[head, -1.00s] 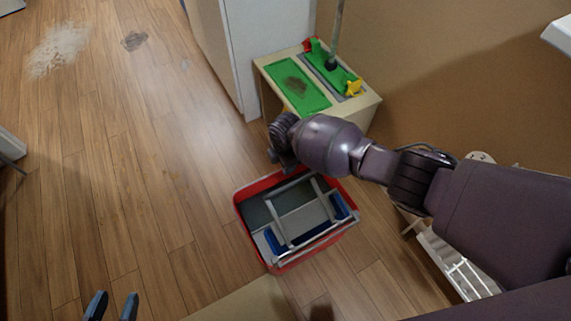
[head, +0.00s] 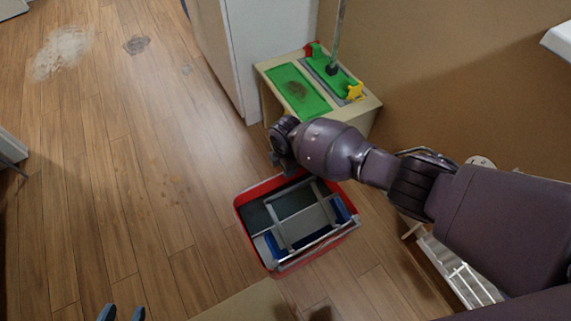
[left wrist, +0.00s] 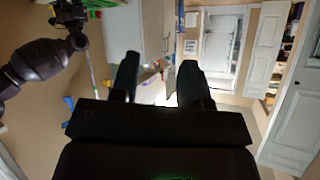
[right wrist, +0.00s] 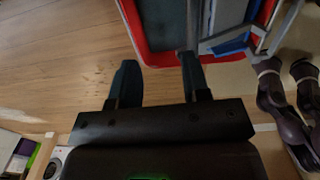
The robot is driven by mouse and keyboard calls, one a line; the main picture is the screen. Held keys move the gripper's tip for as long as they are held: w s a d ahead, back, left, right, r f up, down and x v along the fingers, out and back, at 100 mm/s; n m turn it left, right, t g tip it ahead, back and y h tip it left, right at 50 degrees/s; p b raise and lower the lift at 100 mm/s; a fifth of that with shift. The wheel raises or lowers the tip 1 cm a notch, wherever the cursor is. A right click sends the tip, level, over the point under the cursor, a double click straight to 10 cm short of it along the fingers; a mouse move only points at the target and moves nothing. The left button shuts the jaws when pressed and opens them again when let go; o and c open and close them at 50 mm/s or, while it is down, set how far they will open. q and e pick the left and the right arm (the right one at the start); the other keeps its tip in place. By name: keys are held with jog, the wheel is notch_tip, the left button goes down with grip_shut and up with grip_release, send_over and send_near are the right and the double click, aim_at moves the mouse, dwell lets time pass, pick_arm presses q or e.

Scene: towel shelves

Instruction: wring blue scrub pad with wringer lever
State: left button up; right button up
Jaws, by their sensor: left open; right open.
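A red bucket (head: 247,232) with a grey wringer frame (head: 303,213) stands on the floor. Blue parts (head: 341,209) show at both ends of the frame; I cannot tell which is the scrub pad. The bucket rim (right wrist: 150,58) and a blue part (right wrist: 231,45) also show in the right wrist view. My right gripper (right wrist: 158,82) is open by the bucket's edge. A grey bar (right wrist: 192,22) lies beyond its right finger; I cannot tell if they touch. My left gripper (head: 122,313) is open and empty at the bottom left, also seen in the left wrist view (left wrist: 160,80).
A beige stand (head: 362,112) with a green panel (head: 297,88), a mop pole (head: 339,35) and a yellow star-shaped piece (head: 355,91) stands behind the bucket. A white cabinet (head: 235,50) is beside it. Stains (head: 62,52) mark the otherwise open floor at left.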

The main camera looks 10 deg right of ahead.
pick_arm(q)
jog(key=s+f+g+p, duration=0.1)
jog(key=s+p, duration=0.1)
jog(key=s+a+f+n+g+p, duration=0.1)
jog(key=f+p, duration=0.1)
jog(key=shift+s+f, duration=0.1)
jog(key=shift+s, duration=0.3)
pick_arm(e)
notch_tip(320, 180, up, 11)
jog(key=shift+s, duration=0.15)
jog(key=shift+f, duration=0.15)
jog(key=shift+c, duration=0.4)
